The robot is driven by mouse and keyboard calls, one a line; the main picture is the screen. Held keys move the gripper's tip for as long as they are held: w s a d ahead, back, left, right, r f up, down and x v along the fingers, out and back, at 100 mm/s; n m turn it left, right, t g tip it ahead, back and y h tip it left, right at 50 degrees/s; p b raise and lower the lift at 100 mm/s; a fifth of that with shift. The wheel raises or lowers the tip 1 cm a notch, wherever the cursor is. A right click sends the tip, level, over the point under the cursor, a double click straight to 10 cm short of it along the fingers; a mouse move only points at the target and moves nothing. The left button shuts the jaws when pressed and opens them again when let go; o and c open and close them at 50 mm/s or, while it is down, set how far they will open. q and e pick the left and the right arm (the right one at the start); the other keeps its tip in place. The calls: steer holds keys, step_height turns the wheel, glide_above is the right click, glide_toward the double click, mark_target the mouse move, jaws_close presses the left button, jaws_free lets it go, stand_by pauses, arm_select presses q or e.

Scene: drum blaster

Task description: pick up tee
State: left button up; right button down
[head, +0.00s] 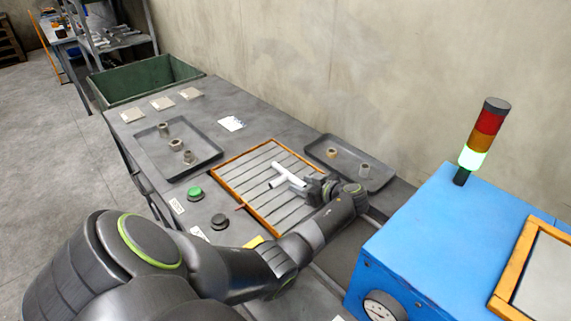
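A white tee (287,176) lies on or just above the slatted panel (262,164) with the orange frame, in the middle of the head view. My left gripper (307,188) is at the tee's right end, low over the panel's right side, pointing left. Its fingers are dark and small, and I cannot tell whether they are open or closed on the tee. My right gripper is not in view.
A grey tray (206,164) with several small fittings stands left of the panel, another tray (379,183) with fittings at its right. A green button (195,193) and black button (219,221) sit in front. A blue machine (445,235) with a lit signal tower (484,137) is at right.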

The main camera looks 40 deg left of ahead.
arm_select(q)
jaws_close()
steer(key=shift+r, duration=0.1)
